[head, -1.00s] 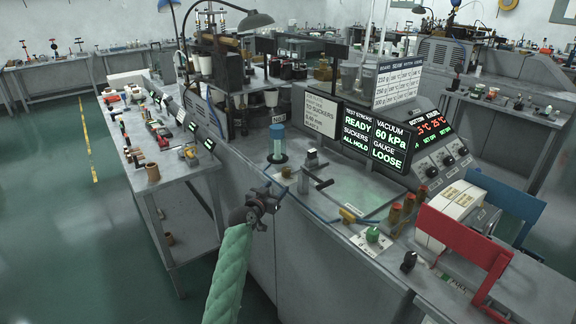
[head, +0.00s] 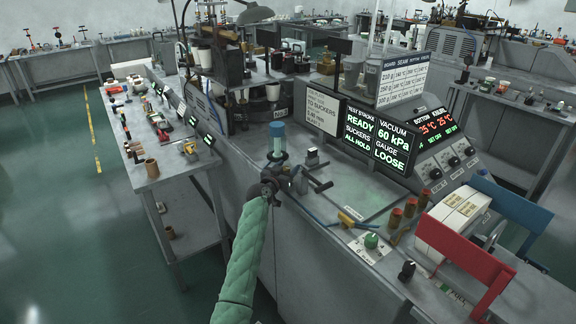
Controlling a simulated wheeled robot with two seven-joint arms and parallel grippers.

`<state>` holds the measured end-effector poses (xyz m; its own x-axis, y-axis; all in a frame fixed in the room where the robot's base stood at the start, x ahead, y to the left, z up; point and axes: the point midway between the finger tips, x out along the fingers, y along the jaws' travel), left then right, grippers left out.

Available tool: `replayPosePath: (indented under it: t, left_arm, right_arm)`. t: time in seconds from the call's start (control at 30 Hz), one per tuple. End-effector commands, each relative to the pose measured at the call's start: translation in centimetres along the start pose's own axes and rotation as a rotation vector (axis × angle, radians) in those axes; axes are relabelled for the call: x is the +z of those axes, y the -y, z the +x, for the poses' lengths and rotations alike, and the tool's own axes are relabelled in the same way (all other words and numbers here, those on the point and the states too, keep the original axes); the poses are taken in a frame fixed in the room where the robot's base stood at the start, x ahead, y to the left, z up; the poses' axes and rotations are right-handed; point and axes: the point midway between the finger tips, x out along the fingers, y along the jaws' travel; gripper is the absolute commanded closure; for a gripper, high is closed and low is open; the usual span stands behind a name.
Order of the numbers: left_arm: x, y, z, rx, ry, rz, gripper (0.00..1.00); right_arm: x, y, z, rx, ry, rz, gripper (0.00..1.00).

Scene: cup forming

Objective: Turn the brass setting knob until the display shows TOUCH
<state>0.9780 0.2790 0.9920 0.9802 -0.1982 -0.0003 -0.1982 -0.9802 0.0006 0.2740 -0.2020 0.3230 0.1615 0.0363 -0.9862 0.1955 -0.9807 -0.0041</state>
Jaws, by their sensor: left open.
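The display (head: 378,139) stands right of centre and reads GAUGE LOOSE, with VACUUM 60 kPa, TEST STROKE READY and SUCKERS ALL HOLD. My left gripper (head: 279,180) is open at the front edge of the machine top, at the end of my green-sleeved arm. It is just in front of the foot of a clear cylinder with a blue top (head: 277,130), and left of a small metal block with a crank handle (head: 313,160). I cannot make out the brass setting knob; the gripper covers the spot by the cylinder's foot. My right gripper is not in view.
A yellow piece (head: 350,214), a green knob (head: 371,240) and several copper-coloured cylinders (head: 395,217) stand to the right. A red bracket (head: 465,262) rises at the front right. A side table (head: 150,166) with tools is at left.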

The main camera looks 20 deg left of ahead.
Motion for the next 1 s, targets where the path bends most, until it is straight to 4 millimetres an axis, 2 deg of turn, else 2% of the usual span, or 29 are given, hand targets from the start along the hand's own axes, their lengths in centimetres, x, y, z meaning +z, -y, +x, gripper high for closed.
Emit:
replayPosePath:
  t: [0.37, 0.47, 0.6, 0.63, 0.93, 1.0]
  left_arm:
    - [0.10, -0.01, 0.65, 0.000, 0.001, 0.001, 0.46]
    - [0.09, -0.01, 0.65, 0.000, 0.001, 0.001, 0.62]
    - [0.09, -0.01, 0.64, 0.000, 0.001, 0.001, 0.89]
    - [0.08, -0.01, 0.64, 0.000, 0.001, 0.001, 0.91]
    - [0.22, 0.01, 0.63, 0.007, 0.001, 0.001, 0.91]
    - [0.28, 0.02, 0.63, 0.014, 0.001, 0.001, 0.91]
  right_arm:
    - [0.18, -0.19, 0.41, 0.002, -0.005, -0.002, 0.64]
    - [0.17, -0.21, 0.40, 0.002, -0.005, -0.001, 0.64]
    - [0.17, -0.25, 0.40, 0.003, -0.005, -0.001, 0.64]
    - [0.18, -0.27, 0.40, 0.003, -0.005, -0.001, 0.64]
    - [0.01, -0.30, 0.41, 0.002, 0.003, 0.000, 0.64]
    - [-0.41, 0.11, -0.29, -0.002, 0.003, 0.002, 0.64]
